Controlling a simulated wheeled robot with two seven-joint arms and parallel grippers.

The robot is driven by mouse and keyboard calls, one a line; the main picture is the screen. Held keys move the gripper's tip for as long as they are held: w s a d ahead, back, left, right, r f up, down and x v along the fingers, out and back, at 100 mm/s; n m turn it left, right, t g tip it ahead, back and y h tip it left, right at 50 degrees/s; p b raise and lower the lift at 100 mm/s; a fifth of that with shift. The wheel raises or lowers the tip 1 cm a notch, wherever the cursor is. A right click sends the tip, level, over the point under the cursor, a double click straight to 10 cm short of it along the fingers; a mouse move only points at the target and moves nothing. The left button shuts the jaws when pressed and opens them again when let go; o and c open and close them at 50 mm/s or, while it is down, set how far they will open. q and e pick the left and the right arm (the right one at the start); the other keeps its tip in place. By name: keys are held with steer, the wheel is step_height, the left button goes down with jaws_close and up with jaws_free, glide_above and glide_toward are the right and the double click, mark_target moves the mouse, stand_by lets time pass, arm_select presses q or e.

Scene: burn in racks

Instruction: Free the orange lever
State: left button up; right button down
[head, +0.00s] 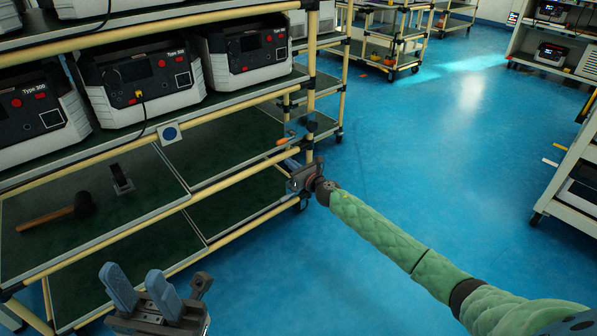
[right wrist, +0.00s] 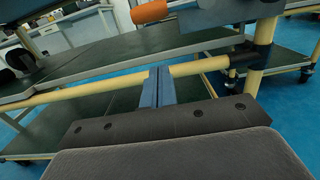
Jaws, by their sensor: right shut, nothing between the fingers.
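A small orange handle, which looks like the orange lever (head: 284,141), sits at the right end of the rack's middle shelf. In the right wrist view an orange cylinder (right wrist: 149,11) shows at the top, beside a dark grey-blue part (right wrist: 228,13); what joins them is cut off. My right gripper (head: 291,166) is just below the orange handle at the rack's corner. Its blue fingers (right wrist: 158,86) are together and empty, apart from the orange cylinder. My left gripper (head: 132,272) is open and empty in front of the lower shelf.
The rack holds several Type 300 units (head: 143,82) on its upper shelf. A mallet (head: 62,211) and a small dark bracket (head: 121,180) lie on the shelf below. Yellow rails (head: 240,171) edge the shelves. Blue floor (head: 440,170) is open to the right.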

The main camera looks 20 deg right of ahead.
steer(key=shift+w+a+r, duration=0.15)
steer(key=shift+w+r, duration=0.25)
steer(key=shift+r, duration=0.25)
steer(key=shift+w+a+r, duration=0.15)
steer(key=shift+w+r, duration=0.2)
steer(key=shift+r, duration=0.35)
steer(key=shift+w+a+r, duration=0.15)
steer(key=shift+w+r, duration=0.25)
steer(key=shift+r, duration=0.25)
steer(key=shift+p, duration=0.3)
